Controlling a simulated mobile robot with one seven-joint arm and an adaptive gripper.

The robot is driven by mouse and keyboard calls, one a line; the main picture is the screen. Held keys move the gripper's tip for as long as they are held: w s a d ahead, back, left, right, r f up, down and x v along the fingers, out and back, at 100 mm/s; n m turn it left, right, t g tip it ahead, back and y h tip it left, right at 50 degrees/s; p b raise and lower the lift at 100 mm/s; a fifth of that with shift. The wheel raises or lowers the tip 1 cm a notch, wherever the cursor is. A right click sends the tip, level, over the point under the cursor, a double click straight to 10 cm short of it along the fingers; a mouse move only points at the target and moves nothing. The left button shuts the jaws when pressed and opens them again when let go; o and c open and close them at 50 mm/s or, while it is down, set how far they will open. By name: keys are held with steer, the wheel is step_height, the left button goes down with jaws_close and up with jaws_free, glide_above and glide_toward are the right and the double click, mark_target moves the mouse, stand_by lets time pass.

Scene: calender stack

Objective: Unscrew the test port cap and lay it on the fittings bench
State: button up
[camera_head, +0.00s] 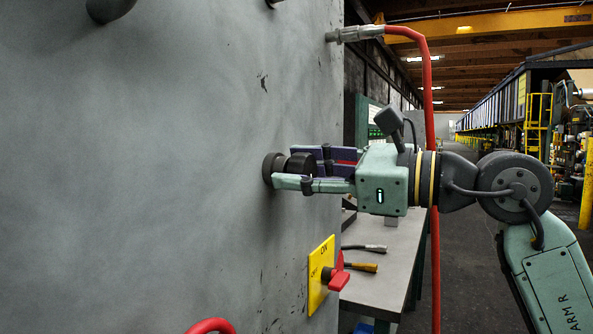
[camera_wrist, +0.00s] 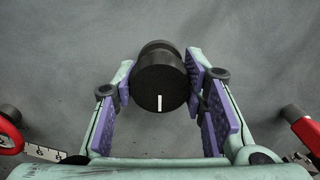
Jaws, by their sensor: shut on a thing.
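The test port cap (camera_head: 298,165) is a short black cylinder at the face of the large grey panel. In the wrist view the cap (camera_wrist: 161,88) shows its round end with a white mark near the bottom. My gripper (camera_head: 296,168) reaches in from the right and is shut on the cap, with purple pads on both sides. A dark round port (camera_head: 270,169) sits behind the cap on the panel; I cannot tell whether a gap lies between them. The fittings bench (camera_head: 396,256) has a grey top and stands below and behind my gripper.
Two small handled fittings or tools (camera_head: 361,267) lie on the bench. A yellow ON/OFF plate (camera_head: 321,272) with a red handle (camera_head: 338,279) is on the panel below my gripper. A red hose (camera_head: 428,110) hangs behind my wrist from a metal fitting (camera_head: 352,34).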

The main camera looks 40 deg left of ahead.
steer(key=shift+d, duration=0.15)
steer(key=shift+v, duration=2.45)
